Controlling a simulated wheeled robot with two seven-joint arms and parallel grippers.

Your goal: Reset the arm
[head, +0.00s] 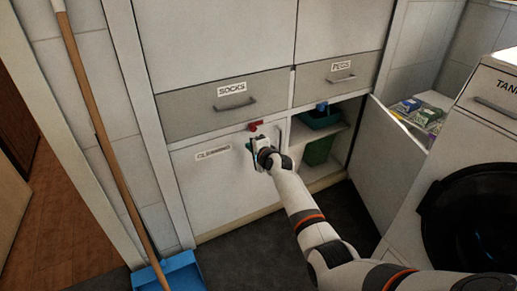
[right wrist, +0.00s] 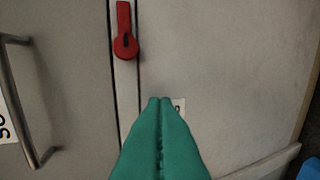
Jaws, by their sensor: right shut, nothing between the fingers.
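My right gripper (head: 251,150) is in front of the white lower door labelled CLEANING (head: 205,190), near its upper right corner. In the right wrist view its green fingers (right wrist: 160,102) are pressed together with nothing between them. A red latch (head: 255,126) sits at the seam between that door and the SOCKS drawer (head: 200,112), just above the gripper. The latch also shows in the right wrist view (right wrist: 125,46), apart from the fingertips. The CLEANING door looks closed. Whether the fingertips touch it cannot be told. My left gripper is not in view.
An open cabinet door (head: 388,165) stands out to the right of my right arm. Its cupboard holds a teal bin (head: 320,118) and a green bin (head: 319,150). A white machine (head: 440,180) stands at right. A long wooden handle (head: 103,130) and blue dustpan (head: 182,274) are at left.

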